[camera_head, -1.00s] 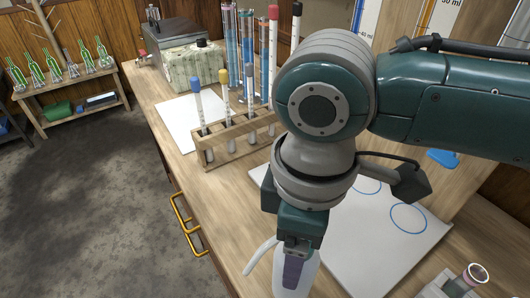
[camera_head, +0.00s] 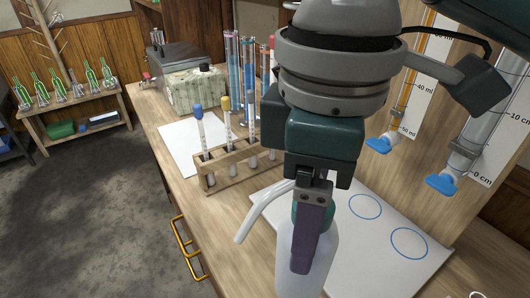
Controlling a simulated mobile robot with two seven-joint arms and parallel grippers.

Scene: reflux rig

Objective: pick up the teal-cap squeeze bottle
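The squeeze bottle (camera_head: 322,262) is white and translucent, with a teal cap (camera_head: 327,214) and a bent white spout (camera_head: 262,208) pointing to the left. My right gripper (camera_head: 304,262), with purple fingers, comes down from above and is shut on the bottle around the cap and upper body. The near finger hides part of the cap, and the far finger is mostly hidden. The bottle is upright, and its base is cut off or hidden at the bottom of the picture. My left gripper is not in view.
A white sheet with blue circles (camera_head: 367,206) lies right of the bottle. A wooden rack (camera_head: 230,168) with capped test tubes stands behind left. Tall tubes with blue taps (camera_head: 443,184) are at the right. A metal box (camera_head: 178,62) stands at the back.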

